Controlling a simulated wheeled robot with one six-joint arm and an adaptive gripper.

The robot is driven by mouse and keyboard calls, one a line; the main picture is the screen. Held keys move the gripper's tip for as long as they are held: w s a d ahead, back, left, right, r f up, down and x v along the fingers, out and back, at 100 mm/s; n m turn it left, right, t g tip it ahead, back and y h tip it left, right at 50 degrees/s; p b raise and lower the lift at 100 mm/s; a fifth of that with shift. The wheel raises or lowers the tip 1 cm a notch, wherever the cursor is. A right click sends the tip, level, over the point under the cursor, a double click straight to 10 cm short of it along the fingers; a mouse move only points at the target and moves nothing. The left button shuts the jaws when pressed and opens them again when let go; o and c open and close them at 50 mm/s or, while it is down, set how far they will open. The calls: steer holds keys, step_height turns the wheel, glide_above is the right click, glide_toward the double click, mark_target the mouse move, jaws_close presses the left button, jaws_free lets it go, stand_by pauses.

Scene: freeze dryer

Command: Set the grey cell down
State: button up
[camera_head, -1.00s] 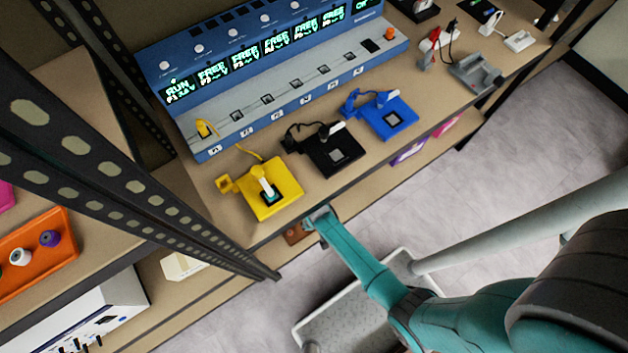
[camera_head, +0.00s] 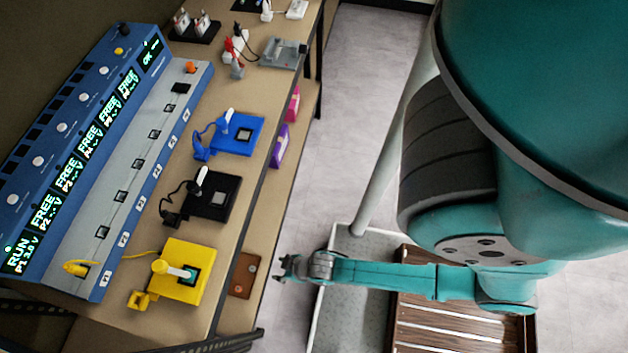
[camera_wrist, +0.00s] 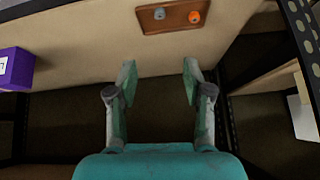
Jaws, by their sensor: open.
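The grey cell (camera_wrist: 159,13) appears as a small round grey piece on a brown tray (camera_wrist: 150,30) at the top of the wrist view. An orange piece (camera_wrist: 194,17) sits on the same tray, to its right. The brown tray also shows in the head view (camera_head: 239,283), on the lower shelf, where the pieces on it are too small to make out well. My gripper (camera_head: 284,268) is in front of that shelf, apart from the tray. In the wrist view my gripper (camera_wrist: 157,78) has its fingers spread with nothing between them.
On the upper bench stand a yellow holder (camera_head: 167,288), a black holder (camera_head: 225,205) and a blue holder (camera_head: 241,145), beside a blue multi-channel unit (camera_head: 55,125). A purple box (camera_wrist: 17,68) sits on the lower shelf. A dark perforated post (camera_wrist: 303,35) stands at the right.

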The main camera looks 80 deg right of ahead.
steer(key=s+r+t, duration=0.2)
steer(key=s+r, duration=0.1)
steer(key=r, duration=0.9)
steer(key=s+r+t, duration=0.3)
steer(key=s+r, duration=0.1)
steer(key=r, duration=0.8)
steer(key=s+r+n+t, duration=0.1)
steer(key=s+r+t, duration=0.2)
steer(key=r, duration=1)
steer(key=shift+s, duration=0.45)
steer(key=shift+d, duration=0.1)
